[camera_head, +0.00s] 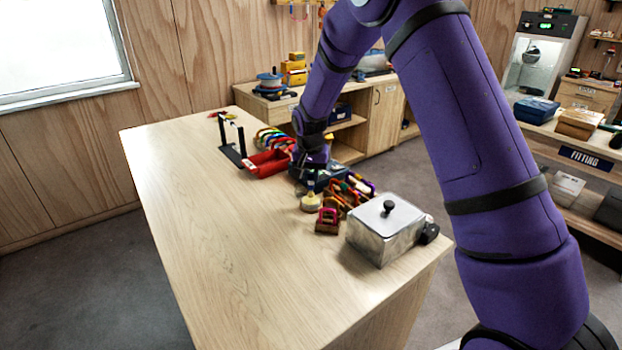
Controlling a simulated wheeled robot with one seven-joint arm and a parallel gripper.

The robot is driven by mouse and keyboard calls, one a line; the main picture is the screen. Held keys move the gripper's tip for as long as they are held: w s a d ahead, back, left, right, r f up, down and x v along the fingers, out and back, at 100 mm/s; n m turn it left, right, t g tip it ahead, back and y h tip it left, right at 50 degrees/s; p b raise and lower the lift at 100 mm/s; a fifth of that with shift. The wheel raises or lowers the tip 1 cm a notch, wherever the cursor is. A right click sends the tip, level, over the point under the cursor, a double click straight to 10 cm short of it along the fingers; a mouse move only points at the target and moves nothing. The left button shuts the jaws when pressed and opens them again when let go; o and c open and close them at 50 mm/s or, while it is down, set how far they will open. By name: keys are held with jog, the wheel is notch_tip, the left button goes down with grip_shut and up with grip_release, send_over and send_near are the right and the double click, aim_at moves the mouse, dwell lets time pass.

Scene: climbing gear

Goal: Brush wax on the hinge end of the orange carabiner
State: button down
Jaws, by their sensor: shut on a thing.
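My gripper (312,170) is over the far right part of the wooden bench, pointing down. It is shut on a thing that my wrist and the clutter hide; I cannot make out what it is. Several small coloured pieces, some like carabiners (358,186), lie or hang just right of and nearer than the gripper. I cannot single out an orange carabiner or its hinge end. A metal box (384,238) with a black-knobbed lid stands at the near right of the bench. No brush or wax can be picked out surely.
A red tray (266,163) and a black stand with a pale bar (233,139) stand beyond the gripper. Coloured arched pieces (272,138) are behind the tray. A cream pot (310,202) and a small brown holder (327,218) stand nearer. The bench's left side (190,190) is clear.

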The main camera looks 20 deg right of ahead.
jog(key=shift+r, duration=2.7)
jog(key=shift+d, duration=0.15)
